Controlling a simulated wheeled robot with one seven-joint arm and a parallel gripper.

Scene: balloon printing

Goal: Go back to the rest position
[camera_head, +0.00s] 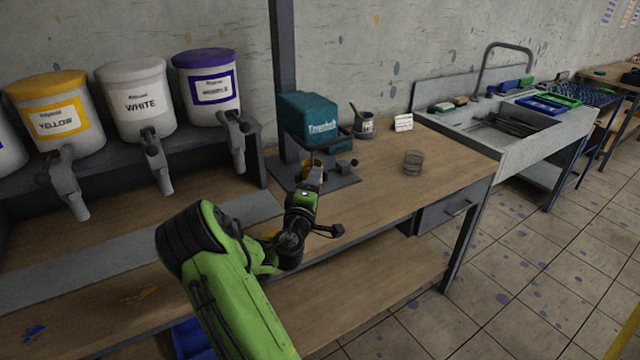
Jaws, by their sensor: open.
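My green arm reaches up from the bottom of the head view to the workbench (395,190). My gripper (314,178) is at its far end, in front of the teal-topped machine (308,115) on the bench. The jaws are small and dark here, and they are open. A small yellowish cup (306,168) shows just behind the gripper at the machine's base. The gap between the gripper and the cup is too small to judge.
Paint dispensers marked yellow (50,115) and white (137,100), and one with a purple lid (208,85), stand on a shelf at left. A glass (413,162) and a dark pot (364,124) stand on the bench. A sink (490,125) is at right. The tiled floor at right is clear.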

